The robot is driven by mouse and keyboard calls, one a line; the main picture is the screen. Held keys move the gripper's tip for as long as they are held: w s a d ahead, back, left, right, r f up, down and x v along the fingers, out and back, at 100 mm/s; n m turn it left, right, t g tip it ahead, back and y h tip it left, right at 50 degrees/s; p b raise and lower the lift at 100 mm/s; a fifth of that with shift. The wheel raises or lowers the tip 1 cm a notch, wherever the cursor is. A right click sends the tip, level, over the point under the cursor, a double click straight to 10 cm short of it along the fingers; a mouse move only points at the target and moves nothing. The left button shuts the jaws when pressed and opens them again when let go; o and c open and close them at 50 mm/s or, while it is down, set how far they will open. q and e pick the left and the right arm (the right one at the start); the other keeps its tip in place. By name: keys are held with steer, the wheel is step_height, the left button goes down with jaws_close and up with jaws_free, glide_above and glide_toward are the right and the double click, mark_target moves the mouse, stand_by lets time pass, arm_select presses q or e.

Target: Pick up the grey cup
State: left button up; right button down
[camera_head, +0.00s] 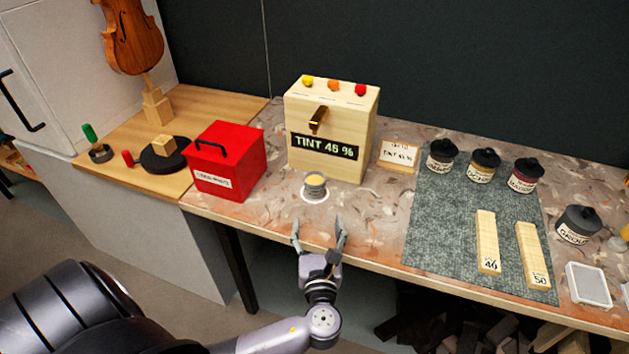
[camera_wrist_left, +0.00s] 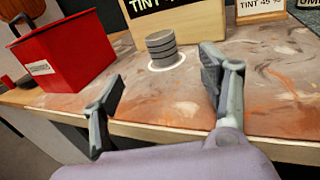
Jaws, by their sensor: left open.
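The grey cup (camera_head: 315,187) is a small ribbed metal cup with yellowish contents. It stands upright on a white ring on the bench, in front of the wooden tint box. It also shows in the left wrist view (camera_wrist_left: 162,48), beyond and between the fingertips. My left gripper (camera_head: 319,232) is open and empty at the bench's front edge, short of the cup and not touching it. Its two fingers show spread in the left wrist view (camera_wrist_left: 163,88). My right gripper is in neither view.
The wooden tint box (camera_head: 330,125) stands right behind the cup. A red box (camera_head: 226,165) is to the left. A small sign (camera_head: 397,156) and a grey-green mat (camera_head: 437,225) with jars and wood strips are to the right. The bench between gripper and cup is clear.

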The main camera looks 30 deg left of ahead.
arm_select(q)
glide_toward(316, 185)
steer(key=shift+x, duration=0.8)
steer(key=x, duration=0.4)
steer(key=shift+a, duration=0.1)
steer(key=shift+w+a, duration=0.25)
steer(key=shift+w, duration=0.15)
steer(key=x, duration=0.4)
steer(key=shift+w+a, duration=0.2)
steer(key=shift+w, duration=0.1)
steer(key=shift+w+a, duration=0.2)
steer(key=shift+w, duration=0.1)
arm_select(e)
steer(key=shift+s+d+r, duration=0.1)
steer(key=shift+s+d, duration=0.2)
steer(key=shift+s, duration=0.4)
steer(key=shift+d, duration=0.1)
arm_select(q)
steer(key=c, duration=1.5)
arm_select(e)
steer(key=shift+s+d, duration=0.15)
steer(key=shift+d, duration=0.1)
